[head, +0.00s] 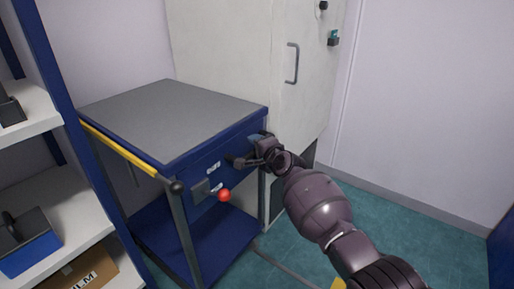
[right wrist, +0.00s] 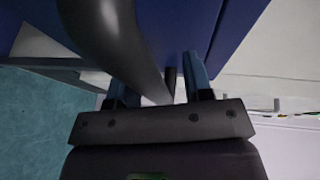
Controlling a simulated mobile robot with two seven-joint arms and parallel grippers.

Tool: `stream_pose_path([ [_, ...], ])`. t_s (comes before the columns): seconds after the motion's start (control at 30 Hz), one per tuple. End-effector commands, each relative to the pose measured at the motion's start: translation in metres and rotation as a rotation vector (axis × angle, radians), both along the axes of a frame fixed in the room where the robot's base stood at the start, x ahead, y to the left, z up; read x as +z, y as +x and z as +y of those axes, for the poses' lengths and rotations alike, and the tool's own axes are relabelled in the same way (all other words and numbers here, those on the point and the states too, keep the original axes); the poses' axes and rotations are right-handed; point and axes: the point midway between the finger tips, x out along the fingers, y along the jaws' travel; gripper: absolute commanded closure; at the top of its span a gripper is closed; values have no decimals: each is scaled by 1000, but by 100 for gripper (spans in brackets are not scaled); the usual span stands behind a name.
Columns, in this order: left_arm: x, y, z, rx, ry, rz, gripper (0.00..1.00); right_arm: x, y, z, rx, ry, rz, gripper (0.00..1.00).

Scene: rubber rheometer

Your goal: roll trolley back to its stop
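The trolley (head: 165,115) is a blue frame with a grey top, a yellow side rail (head: 120,148) and a lower blue shelf (head: 215,243). It stands against the pale cabinet. A red ball knob (head: 224,195) sits on its front face. My right gripper (head: 252,150) is at the right part of that face, by a dark handle (head: 236,161). In the right wrist view my gripper (right wrist: 160,90) has its fingers apart, with a dark curved bar (right wrist: 118,40) reaching between them. Contact with the fingers is unclear. My left gripper is out of view.
A tall pale cabinet (head: 235,45) with a grey handle (head: 291,63) stands behind the trolley. A shelf rack (head: 60,215) with a blue bin (head: 30,254) and a cardboard box (head: 85,272) is close on the left. Green floor (head: 420,228) is clear on the right.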

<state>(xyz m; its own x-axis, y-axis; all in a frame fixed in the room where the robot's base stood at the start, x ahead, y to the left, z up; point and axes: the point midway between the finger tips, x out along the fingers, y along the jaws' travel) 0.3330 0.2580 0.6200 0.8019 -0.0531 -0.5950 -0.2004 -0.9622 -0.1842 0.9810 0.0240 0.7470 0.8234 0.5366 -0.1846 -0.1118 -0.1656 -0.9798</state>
Motion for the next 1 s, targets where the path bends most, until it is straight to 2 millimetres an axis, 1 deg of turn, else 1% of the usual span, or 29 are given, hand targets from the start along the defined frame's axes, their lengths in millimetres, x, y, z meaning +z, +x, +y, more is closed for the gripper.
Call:
stream_pose_path([
  [0.2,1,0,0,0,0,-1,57,0,-1,-2,-1,-1,1,54],
  [0.37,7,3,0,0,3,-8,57,5,-7,-6,-1,-1,-2,54],
  [0.53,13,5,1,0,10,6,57,14,-22,-16,-2,-1,-8,54],
  [0.73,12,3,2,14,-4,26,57,18,-43,-29,-1,-1,-8,54],
  [1.0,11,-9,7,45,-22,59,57,23,-70,-47,-1,0,-7,54],
])
